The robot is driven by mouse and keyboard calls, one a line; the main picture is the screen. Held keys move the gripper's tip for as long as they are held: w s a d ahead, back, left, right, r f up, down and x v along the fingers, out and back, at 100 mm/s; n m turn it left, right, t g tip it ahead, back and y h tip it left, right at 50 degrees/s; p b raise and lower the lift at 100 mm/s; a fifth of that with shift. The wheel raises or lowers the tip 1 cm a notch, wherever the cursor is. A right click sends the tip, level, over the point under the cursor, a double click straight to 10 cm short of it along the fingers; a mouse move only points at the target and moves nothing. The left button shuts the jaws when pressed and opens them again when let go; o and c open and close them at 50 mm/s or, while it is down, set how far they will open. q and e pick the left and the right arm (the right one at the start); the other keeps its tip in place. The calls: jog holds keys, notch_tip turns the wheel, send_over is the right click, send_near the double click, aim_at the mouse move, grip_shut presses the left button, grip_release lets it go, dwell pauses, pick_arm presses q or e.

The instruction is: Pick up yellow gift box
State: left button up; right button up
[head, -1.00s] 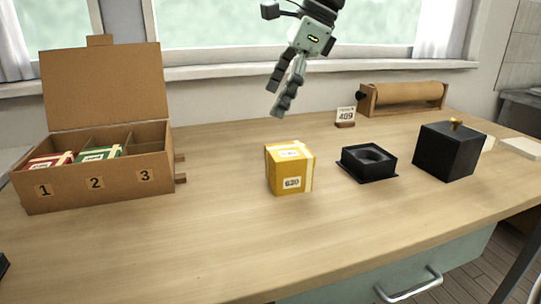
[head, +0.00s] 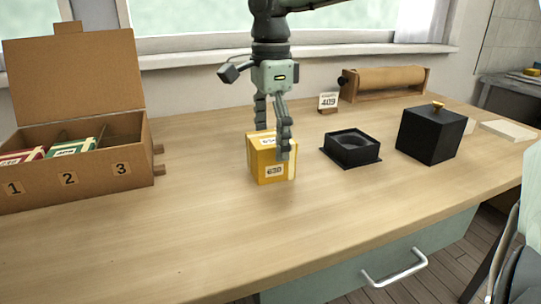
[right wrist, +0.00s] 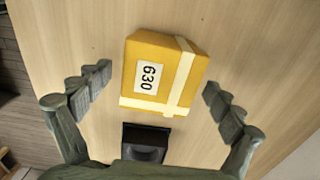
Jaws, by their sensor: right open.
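The yellow gift box (head: 268,172) stands on the wooden table, with a pale ribbon and a label reading 630. My right gripper (head: 273,152) is over it, pointing down, with one finger in front of the box's right part and the other by its far left side. In the right wrist view the yellow gift box (right wrist: 158,75) lies between the spread fingers of the right gripper (right wrist: 157,88). A gap shows on each side, so the gripper is open and holds nothing. My left gripper is not in view.
A cardboard box (head: 75,182) with numbered compartments stands at the left, holding red and green packages. A black tray with a round hollow (head: 352,148) and a black box with a gold knob (head: 431,135) stand to the right. The table front is clear.

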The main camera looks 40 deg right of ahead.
jog(key=shift+c, duration=0.6)
jog(key=shift+r, duration=0.1)
jog(key=c, duration=1.3)
jog(key=shift+c, duration=0.2)
